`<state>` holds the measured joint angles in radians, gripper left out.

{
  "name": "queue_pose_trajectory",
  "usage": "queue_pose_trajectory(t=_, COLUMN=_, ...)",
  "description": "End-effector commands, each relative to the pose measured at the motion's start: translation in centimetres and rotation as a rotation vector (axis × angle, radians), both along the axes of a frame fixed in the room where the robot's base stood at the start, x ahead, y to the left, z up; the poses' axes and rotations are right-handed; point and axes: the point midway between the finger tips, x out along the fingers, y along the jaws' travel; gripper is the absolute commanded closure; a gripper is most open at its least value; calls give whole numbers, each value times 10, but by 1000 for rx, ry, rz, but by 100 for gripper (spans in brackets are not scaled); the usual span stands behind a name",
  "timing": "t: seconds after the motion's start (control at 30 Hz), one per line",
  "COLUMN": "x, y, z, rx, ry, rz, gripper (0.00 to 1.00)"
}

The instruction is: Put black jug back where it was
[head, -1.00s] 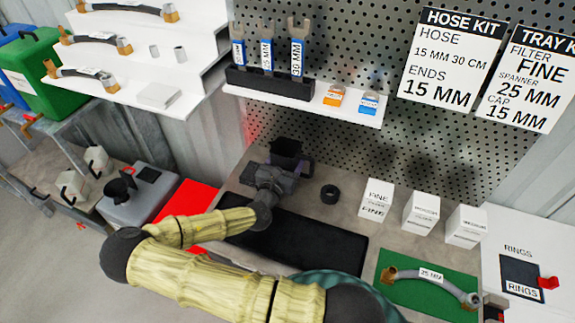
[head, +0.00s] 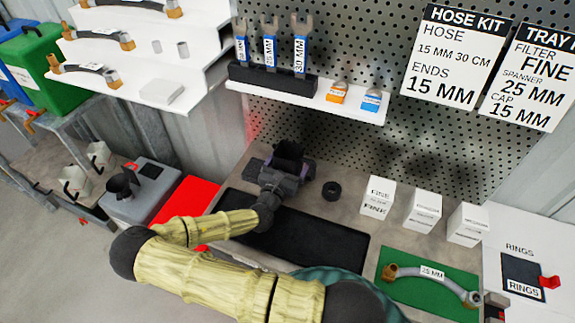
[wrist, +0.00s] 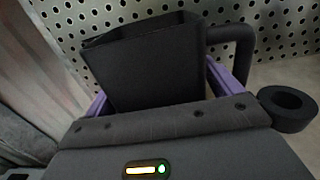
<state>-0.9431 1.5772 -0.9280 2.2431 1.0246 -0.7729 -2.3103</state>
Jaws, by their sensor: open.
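The black jug (head: 288,152) is at the back of the workbench, in front of the perforated panel. In the wrist view the black jug (wrist: 150,62) stands nearly upright between my two purple fingers, with its handle out to the right. My gripper (head: 289,166) is open around it; the gripper also shows in the wrist view (wrist: 160,95). The jug's base is hidden behind my gripper, so I cannot tell how it meets the bench. A small dark pad (head: 252,167) shows just left of my gripper.
A black ring (head: 332,190) lies right of the jug, with several white boxes (head: 377,197) further right. A black mat (head: 310,248) lies in front, partly under my arm. A white shelf (head: 340,108) with spanners hangs above. A red mat (head: 188,205) lies left.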

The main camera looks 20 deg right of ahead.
Motion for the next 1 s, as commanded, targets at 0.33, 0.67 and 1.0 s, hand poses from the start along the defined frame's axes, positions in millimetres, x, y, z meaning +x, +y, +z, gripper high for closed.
queue_pose_trajectory(t=0.33, x=-18, y=20, z=0, rx=0, ry=0, rz=4, gripper=9)
queue_pose_trajectory(t=0.67, x=-54, y=57, z=0, rx=-1, ry=1, rz=5, gripper=9)
queue_pose_trajectory(t=1.0, x=-82, y=84, z=1, rx=0, ry=0, rz=2, gripper=9)
